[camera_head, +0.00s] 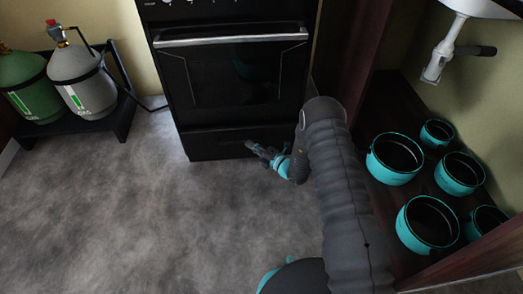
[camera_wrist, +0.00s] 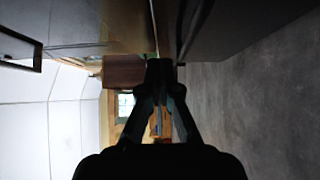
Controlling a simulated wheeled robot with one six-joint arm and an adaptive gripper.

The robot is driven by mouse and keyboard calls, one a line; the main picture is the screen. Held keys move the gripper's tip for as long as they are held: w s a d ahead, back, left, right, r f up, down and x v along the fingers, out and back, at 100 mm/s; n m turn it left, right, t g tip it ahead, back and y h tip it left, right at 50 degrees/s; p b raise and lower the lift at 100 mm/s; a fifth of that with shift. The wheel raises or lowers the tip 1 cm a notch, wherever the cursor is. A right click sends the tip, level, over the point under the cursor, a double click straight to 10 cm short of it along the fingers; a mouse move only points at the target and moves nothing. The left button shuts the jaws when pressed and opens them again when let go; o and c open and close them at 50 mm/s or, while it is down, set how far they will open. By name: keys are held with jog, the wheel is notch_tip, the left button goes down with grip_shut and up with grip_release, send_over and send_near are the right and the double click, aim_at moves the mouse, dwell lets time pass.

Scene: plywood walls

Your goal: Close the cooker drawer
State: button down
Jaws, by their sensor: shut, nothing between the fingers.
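The black cooker (camera_head: 240,75) stands against the back wall, its oven door shut under a silver handle. The cooker drawer (camera_head: 210,144) is the low black panel below the oven door. It looks about flush with the cooker front; I cannot tell if a small gap is left. My gripper (camera_head: 252,148) is shut and empty, in front of the drawer's right half. I cannot tell whether the fingertips touch it. In the wrist view my gripper (camera_wrist: 160,66) is shut, beside a dark surface that seems to be the cooker front.
Two gas bottles (camera_head: 22,85) (camera_head: 82,82) stand on a dark rack at the left. Several turquoise pots (camera_head: 428,222) sit in an open cabinet at the right, beneath a white sink pipe (camera_head: 440,55). The grey floor (camera_head: 130,215) is clear at left and centre.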

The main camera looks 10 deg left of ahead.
aim_at(239, 131)
jog(key=w+a, duration=0.1)
jog(key=w, duration=0.1)
jog(key=w+a, duration=0.2)
jog(key=shift+a, duration=0.1)
jog(key=shift+w+a, duration=0.2)
jog(key=shift+w, duration=0.5)
